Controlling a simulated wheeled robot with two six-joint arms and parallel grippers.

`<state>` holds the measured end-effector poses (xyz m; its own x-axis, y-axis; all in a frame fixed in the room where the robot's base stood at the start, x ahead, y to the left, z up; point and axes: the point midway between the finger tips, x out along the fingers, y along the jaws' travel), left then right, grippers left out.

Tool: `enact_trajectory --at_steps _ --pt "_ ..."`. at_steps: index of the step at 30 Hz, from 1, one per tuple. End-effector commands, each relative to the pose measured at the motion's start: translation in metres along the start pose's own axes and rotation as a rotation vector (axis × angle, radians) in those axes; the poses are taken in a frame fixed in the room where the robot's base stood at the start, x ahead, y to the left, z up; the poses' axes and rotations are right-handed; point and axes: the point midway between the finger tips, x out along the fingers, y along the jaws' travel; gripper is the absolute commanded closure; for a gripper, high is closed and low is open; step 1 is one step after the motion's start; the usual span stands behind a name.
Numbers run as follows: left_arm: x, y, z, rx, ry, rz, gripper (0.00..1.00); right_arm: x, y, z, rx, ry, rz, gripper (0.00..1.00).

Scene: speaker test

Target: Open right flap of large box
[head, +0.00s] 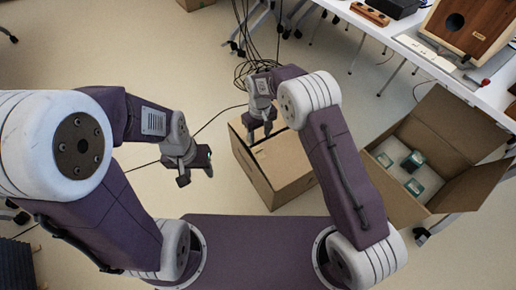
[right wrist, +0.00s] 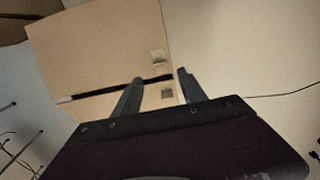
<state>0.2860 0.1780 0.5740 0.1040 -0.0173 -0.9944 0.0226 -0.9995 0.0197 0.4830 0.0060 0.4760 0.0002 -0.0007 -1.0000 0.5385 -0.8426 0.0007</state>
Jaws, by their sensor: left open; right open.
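A brown cardboard box (head: 285,172) stands on the floor in the middle of the head view, its top flaps looking closed or nearly so. My right gripper (head: 260,138) is open over the box top and hides part of it. In the right wrist view the box top (right wrist: 105,50) shows a dark seam between two flaps, with two small pale patches near its right end. The right fingers (right wrist: 158,80) reach over this seam; I cannot tell whether they touch the cardboard. My left gripper (head: 197,178) is open and empty, left of the box and apart from it.
Another cardboard box (head: 440,150), open, with pale foam and green-edged items inside, stands at right. A white table (head: 400,35) with a wooden speaker (head: 470,25) is at upper right. Black cables (head: 255,65) hang behind the closed box. Floor left of it is mostly clear.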

Motion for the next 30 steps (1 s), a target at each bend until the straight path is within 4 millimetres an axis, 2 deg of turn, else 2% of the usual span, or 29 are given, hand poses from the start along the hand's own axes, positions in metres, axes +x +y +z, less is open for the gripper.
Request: enact_trajectory --at_steps 5,16,19,25,26,30 --pt "0.007 0.000 0.000 0.000 0.000 0.000 0.51 0.011 0.001 0.000 0.002 0.000 0.000 0.51" --pt "0.050 -0.001 0.005 0.000 0.000 0.000 0.51 0.084 0.001 0.001 0.002 -0.001 0.000 0.51" --pt "0.053 -0.001 0.005 0.000 0.000 0.000 0.51 0.090 0.001 0.000 0.002 0.001 0.000 0.51" --pt "0.050 -0.001 0.005 0.000 0.000 0.000 0.51 0.089 0.001 0.000 0.002 0.001 0.000 0.51" --pt "0.050 -0.001 0.005 0.000 0.000 0.000 0.51 0.089 0.001 0.000 0.002 0.001 0.000 0.56" --pt "0.050 -0.001 0.005 0.000 0.000 0.000 0.51 0.089 0.001 0.000 0.003 0.001 0.000 0.95"
